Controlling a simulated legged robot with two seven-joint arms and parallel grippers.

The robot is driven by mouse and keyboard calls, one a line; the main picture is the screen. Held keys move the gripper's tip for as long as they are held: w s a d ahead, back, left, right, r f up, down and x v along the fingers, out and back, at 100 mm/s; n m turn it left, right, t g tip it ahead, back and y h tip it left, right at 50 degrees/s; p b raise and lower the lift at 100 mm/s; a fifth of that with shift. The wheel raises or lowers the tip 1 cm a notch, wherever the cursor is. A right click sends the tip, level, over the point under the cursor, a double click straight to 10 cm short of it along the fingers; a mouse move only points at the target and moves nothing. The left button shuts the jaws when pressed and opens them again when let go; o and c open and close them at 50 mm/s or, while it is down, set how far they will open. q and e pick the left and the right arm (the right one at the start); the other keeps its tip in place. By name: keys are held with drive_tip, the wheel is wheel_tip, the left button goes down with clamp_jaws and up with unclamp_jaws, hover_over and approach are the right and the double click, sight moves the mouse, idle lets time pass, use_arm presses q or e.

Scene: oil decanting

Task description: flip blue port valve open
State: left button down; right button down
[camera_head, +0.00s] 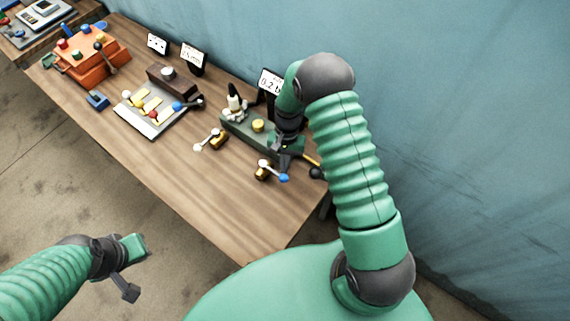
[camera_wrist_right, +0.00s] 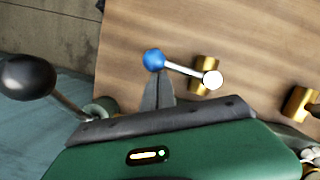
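The blue port valve (camera_head: 263,174) is a small brass fitting near the table's front right. Its lever has a white ball over the brass body and a blue ball (camera_head: 284,178) at the other end. In the right wrist view the blue ball (camera_wrist_right: 153,59) is left of the white ball (camera_wrist_right: 212,80) and brass body (camera_wrist_right: 204,64). My right gripper (camera_head: 284,166) is at the valve, its fingers together as one grey wedge (camera_wrist_right: 159,90) at the blue ball; contact cannot be told. My left gripper (camera_head: 138,268) is open and empty, left of the table.
A second brass valve (camera_head: 218,141) with white balls lies left of the blue one. A black-balled lever (camera_wrist_right: 28,76) is close beside my right gripper. The table front (camera_head: 215,210) is clear.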

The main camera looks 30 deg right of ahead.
drive_tip(key=m, duration=0.1)
drive_tip(key=s+a+m, duration=0.1)
drive_tip(key=a+m, duration=0.1)
drive_tip(key=m, duration=0.1)
drive_tip(key=shift+s+a+t+y, duration=0.25)
drive_tip(key=shift+t+y, duration=0.15)
drive_tip(key=a+m, duration=0.1)
drive_tip(key=m, duration=0.1)
drive_tip(key=a+m+t+p, duration=0.1)
drive_tip(key=a+m, duration=0.1)
drive_tip(key=shift+s+m, duration=0.2)
drive_tip(key=shift+m, duration=0.1)
drive_tip(key=a+m, duration=0.1)
drive_tip(key=m, duration=0.1)
drive_tip(key=shift+w+a+m+t, duration=0.15)
drive_tip(key=shift+a+m+t, duration=0.25)
drive_tip(key=m, duration=0.1)
drive_tip(key=a+m, duration=0.1)
drive_tip(key=shift+w+a+m+t, duration=0.3)
drive_tip(key=shift+w, duration=0.05)
drive_tip(key=shift+w+a+r+m+p, duration=0.1)
drive_tip(key=shift+w+a+m+p, duration=0.35)
drive_tip(key=shift+m, duration=0.45)
drive_tip(key=shift+w+a, duration=0.15)
drive_tip(key=shift+a, duration=0.2)
drive_tip(key=shift+w+a, duration=0.1)
drive_tip(key=shift+p, duration=0.3)
